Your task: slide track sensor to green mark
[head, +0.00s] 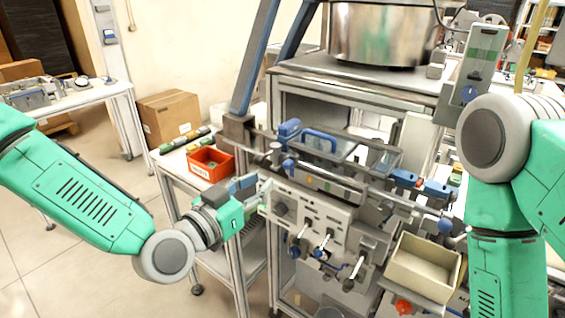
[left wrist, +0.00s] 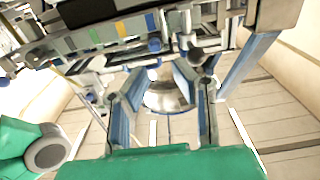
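A metal track (head: 325,178) runs along the front of the machine. In the left wrist view a strip (left wrist: 75,45) along the top carries coloured patches, including a green mark (left wrist: 97,36), a yellow one and a blue one. I cannot tell for certain which small block is the track sensor; a dark knob (left wrist: 196,55) and a blue knob (left wrist: 154,45) sit near the strip. My left gripper (head: 262,192) is in front of the machine's left side, below the track. In the left wrist view its fingers (left wrist: 160,80) are spread with nothing held between them. My right gripper does not show.
A red-orange bin (head: 210,164) stands on a side table at the left. A blue handle (head: 319,140) sits above the track. A beige tray (head: 422,266) is at the lower right, and several levers (head: 325,243) stick out of the front panel. A metal bowl (head: 380,35) stands on top.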

